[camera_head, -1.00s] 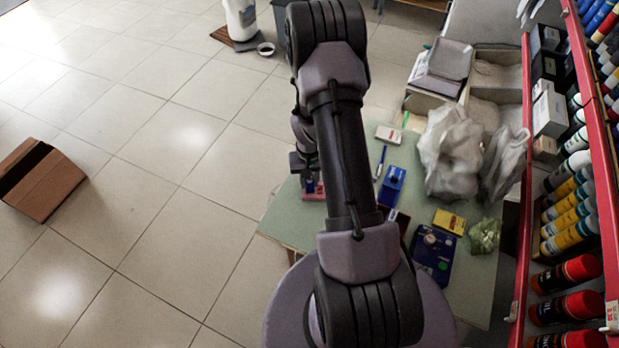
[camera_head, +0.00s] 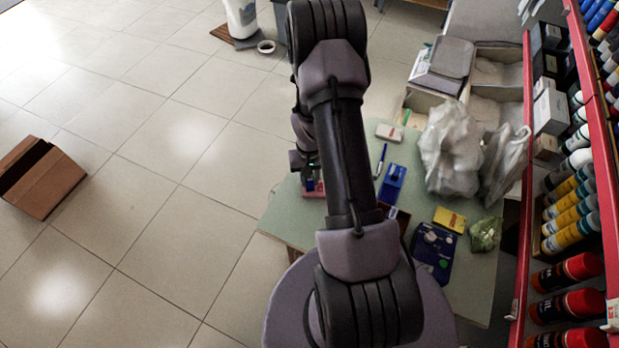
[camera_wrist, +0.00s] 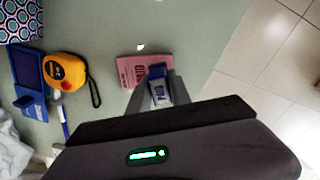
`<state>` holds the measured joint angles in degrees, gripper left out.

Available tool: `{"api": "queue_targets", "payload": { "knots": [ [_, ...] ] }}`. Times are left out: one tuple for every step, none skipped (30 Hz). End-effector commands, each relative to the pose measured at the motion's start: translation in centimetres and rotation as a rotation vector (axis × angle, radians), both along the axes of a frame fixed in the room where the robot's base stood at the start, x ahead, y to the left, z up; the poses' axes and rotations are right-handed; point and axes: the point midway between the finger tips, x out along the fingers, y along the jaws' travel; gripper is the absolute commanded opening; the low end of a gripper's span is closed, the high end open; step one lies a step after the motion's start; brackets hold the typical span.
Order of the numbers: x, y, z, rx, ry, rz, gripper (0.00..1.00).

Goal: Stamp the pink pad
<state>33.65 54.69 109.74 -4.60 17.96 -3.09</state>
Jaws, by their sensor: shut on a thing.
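The pink pad (camera_wrist: 128,72) lies flat on the green table in the wrist view, with dark red lettering partly visible. It also shows in the head view (camera_head: 314,188), partly hidden by my arm. My gripper (camera_wrist: 160,88) is shut on a stamp (camera_wrist: 158,72) with a blue end and a white label with dark letters. The stamp is over the pad's right part and hides some of it. I cannot tell whether its lower face touches the pad. In the head view the gripper is mostly hidden.
In the wrist view, a yellow tape measure (camera_wrist: 64,70) with a black strap, an open blue case (camera_wrist: 28,72) and a patterned box (camera_wrist: 18,20) stand left of the pad. Crumpled plastic bags (camera_head: 450,150) lie right of my arm. A red-edged shelf (camera_head: 525,200) bounds the right.

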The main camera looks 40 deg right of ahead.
Motion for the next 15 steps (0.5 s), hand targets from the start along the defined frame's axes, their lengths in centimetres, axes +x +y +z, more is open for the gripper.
{"api": "queue_targets", "payload": {
  "knots": [
    [0.01,-0.01,-0.11,0.000,0.000,0.000,0.00],
    [0.01,-0.01,-0.15,0.000,0.000,0.000,0.00],
    [0.00,0.00,-0.20,0.000,0.000,0.000,0.00],
    [0.01,-0.01,-0.23,0.000,0.000,0.000,0.00],
    [0.01,-0.01,-0.27,0.000,0.000,0.000,0.00],
    [0.01,-0.01,-0.31,0.000,0.000,0.000,0.00],
    [0.01,-0.01,-0.35,0.000,0.000,0.000,0.00],
    [0.00,0.00,-0.39,0.000,0.000,0.000,0.00],
    [0.01,-0.01,-0.43,0.000,0.000,0.000,0.00],
    [0.00,0.00,-0.47,0.000,0.000,0.000,0.00],
    [0.00,0.00,-0.51,0.000,0.000,0.000,0.00],
    [0.00,0.00,-0.55,0.000,0.000,0.000,0.00],
    [0.01,-0.01,-0.59,0.000,0.000,0.000,0.00],
    [0.01,-0.01,-0.63,0.000,0.000,0.000,0.00],
    [0.00,0.00,-0.68,0.000,0.000,0.000,0.00]
  ]
}}
